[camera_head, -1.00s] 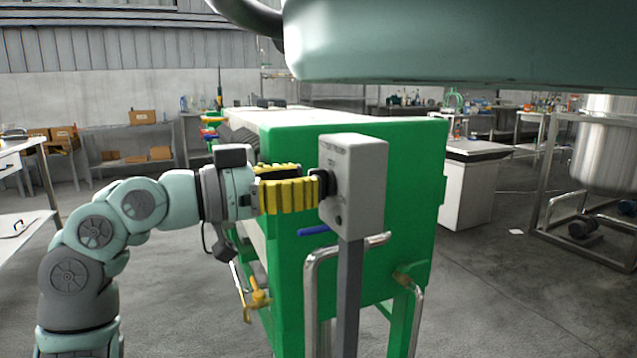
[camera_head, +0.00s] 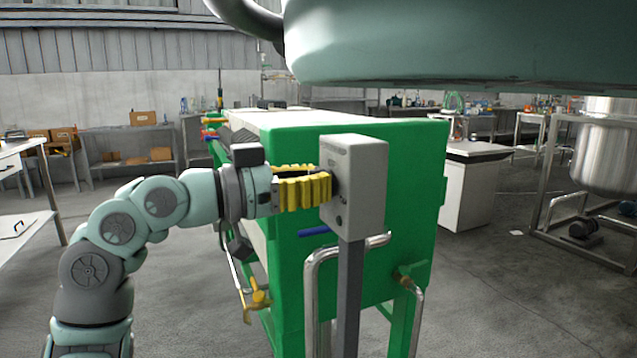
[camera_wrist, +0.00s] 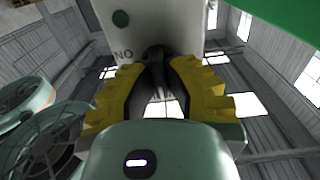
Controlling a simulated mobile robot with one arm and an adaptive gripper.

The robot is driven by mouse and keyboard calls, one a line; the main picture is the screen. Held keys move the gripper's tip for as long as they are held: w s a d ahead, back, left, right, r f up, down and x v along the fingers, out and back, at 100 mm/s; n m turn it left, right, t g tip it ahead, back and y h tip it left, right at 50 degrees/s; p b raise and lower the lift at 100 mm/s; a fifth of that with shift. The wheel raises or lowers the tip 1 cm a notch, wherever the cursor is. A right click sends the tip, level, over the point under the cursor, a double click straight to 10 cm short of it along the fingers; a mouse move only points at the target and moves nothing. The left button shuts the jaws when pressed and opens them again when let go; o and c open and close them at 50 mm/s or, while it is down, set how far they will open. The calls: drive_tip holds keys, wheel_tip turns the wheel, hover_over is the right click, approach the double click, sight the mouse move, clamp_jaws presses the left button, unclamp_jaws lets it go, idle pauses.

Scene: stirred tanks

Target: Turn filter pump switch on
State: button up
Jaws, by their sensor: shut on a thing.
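The pump switch is a grey box (camera_head: 362,185) on a dark grey post, in front of the green machine. My gripper (camera_head: 322,187), with yellow ribbed fingers, reaches its left face from the left. In the wrist view the box (camera_wrist: 185,25) fills the top, with lettering that looks like "ON" upside down and a round dark green spot. A dark knob (camera_wrist: 156,52) sits on the box face between my fingertips (camera_wrist: 156,72). My gripper is shut on this knob. In the head view the fingers mostly hide it, and its exact angle is hard to read.
The green machine (camera_head: 400,200) stands close behind the box. A bent metal pipe (camera_head: 312,280) and a blue handle (camera_head: 314,231) are just below my gripper. A large tank (camera_head: 450,45) hangs over the upper right. Floor at the left is open.

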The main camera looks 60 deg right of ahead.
clamp_jaws()
drive_tip(key=shift+r+p, duration=0.1)
drive_tip(key=shift+p, duration=0.2)
drive_tip(key=shift+w+r+n+p, duration=0.1)
drive_tip(key=shift+r+n+p, duration=0.05)
drive_tip(key=shift+n+p, duration=0.55)
drive_tip(key=n+p, duration=0.3)
drive_tip(key=p, duration=0.1)
drive_tip(key=shift+r, duration=0.1)
drive_tip(key=n+p, duration=0.7)
drive_tip(key=p, duration=0.1)
drive_tip(key=shift+w+n, duration=0.1)
drive_tip(key=shift+n, duration=0.2)
drive_tip(key=n+p, duration=0.3)
drive_tip(key=p, duration=0.1)
drive_tip(key=shift+f, duration=0.2)
drive_tip(key=shift+d+f+n+p, duration=0.1)
drive_tip(key=shift+f+n+p, duration=0.05)
drive_tip(key=shift+n+p, duration=0.6)
drive_tip(key=shift+f+n+p, duration=0.15)
drive_tip(key=shift+n+p, duration=0.45)
drive_tip(key=shift+n, duration=0.15)
